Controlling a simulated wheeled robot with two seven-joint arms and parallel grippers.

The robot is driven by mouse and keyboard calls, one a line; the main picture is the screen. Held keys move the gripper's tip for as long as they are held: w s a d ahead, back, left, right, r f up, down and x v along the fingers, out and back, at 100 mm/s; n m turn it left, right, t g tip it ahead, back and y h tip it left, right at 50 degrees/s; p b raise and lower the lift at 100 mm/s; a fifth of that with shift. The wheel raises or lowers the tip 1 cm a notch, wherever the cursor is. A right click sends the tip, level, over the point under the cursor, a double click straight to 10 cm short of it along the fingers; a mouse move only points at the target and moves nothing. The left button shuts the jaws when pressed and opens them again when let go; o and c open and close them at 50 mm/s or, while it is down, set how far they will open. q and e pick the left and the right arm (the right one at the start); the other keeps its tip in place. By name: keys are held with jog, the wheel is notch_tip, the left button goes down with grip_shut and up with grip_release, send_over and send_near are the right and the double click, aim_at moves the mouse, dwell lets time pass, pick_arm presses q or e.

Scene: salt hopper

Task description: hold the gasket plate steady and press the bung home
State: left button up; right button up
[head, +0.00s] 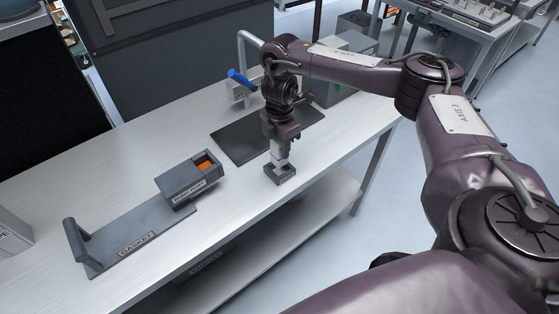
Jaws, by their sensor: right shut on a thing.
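The gasket plate (165,229) is a flat dark grey plate labelled GASKET, lying on the bench at the left. An upright handle (75,242) stands at its left end. A dark box with a labelled port (180,188) stands at its right end, with an orange part (205,164) showing in its open top. My right gripper (280,164) points down at a small dark square holder (281,177), right of the box. It is shut on what seems to be the bung, mostly hidden by the fingers and holder. My left gripper is not in view.
A black mat (240,142) lies behind my right gripper. Another grey box (12,235) is at the left edge. Bare bench lies between the plate and the back edge.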

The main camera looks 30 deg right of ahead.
aim_at(279, 158)
jog(key=shift+f, duration=0.65)
notch_tip(279, 158, down, 3)
jog(key=shift+r+p, duration=0.1)
jog(key=shift+p, duration=0.8)
jog(key=shift+f, duration=0.35)
jog(key=shift+f, duration=0.1)
jog(key=shift+f, duration=0.1)
jog(key=o, duration=1.1)
